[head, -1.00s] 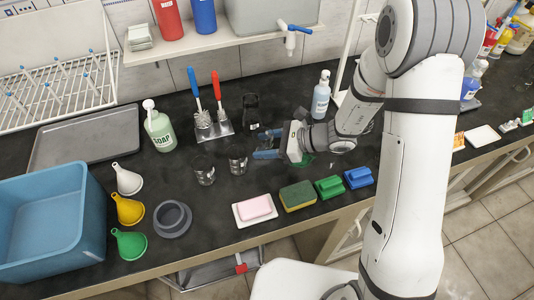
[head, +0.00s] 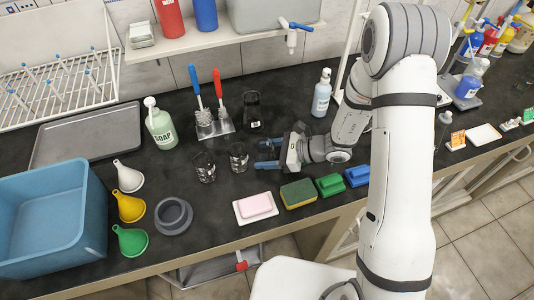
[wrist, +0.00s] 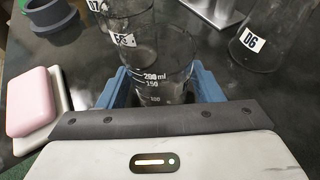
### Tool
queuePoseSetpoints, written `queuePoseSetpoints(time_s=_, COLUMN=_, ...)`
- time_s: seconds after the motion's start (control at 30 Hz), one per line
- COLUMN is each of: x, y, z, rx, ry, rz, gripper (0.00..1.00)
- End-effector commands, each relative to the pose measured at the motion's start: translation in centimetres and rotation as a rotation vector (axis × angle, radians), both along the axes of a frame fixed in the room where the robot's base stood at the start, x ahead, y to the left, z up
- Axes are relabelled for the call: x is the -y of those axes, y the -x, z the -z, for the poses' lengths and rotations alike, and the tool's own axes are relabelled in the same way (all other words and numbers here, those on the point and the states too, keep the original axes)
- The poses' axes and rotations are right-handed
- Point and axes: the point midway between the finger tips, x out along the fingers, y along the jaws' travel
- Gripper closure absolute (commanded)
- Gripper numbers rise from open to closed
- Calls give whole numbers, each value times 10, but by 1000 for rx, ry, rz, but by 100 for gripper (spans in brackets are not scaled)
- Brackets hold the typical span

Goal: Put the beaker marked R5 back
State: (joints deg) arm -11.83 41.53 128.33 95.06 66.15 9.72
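A clear glass beaker (head: 238,160) stands upright on the dark bench, and it also shows in the wrist view (wrist: 165,60) with white marks up to 200 ml. A small label at its upper left there is partly blurred and looks like R5. My gripper (head: 267,154) is open, low over the bench just right of this beaker. In the head view a small gap lies between the fingertips and the glass. In the wrist view the blue fingers (wrist: 163,88) are spread to either side of the beaker's lower part.
Another beaker (head: 204,168) stands just left. A glass vessel marked D6 (wrist: 265,45) stands farther back. A brush stand (head: 214,128) is behind. A pink soap on a dish (head: 256,205), sponge (head: 298,194) and green brush (head: 330,185) line the front. A grey ring (head: 173,215) lies left.

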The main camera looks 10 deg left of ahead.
Motion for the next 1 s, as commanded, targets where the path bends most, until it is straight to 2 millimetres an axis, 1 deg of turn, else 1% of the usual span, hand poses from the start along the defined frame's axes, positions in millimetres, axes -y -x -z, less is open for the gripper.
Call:
queuePoseSetpoints(time_s=0.03, x=0, y=0, z=0, rx=0, ry=0, rz=0, gripper=36)
queuePoseSetpoints(time_s=0.13, x=0, y=0, z=0, rx=0, ry=0, rz=0, gripper=28)
queuePoseSetpoints(time_s=0.37, x=0, y=0, z=-1, rx=0, ry=0, rz=0, gripper=28)
queuePoseSetpoints(time_s=0.47, x=0, y=0, z=-5, rx=0, ry=0, rz=1, gripper=28)
queuePoseSetpoints(time_s=0.57, x=13, y=-2, z=-8, rx=3, ry=-1, rz=4, gripper=28)
queuePoseSetpoints(time_s=0.67, x=32, y=-3, z=-15, rx=2, ry=-1, rz=7, gripper=28)
queuePoseSetpoints(time_s=0.8, x=61, y=-4, z=-27, rx=3, ry=0, rz=7, gripper=28)
queuePoseSetpoints(time_s=1.0, x=95, y=-5, z=-41, rx=2, ry=-1, rz=5, gripper=28)
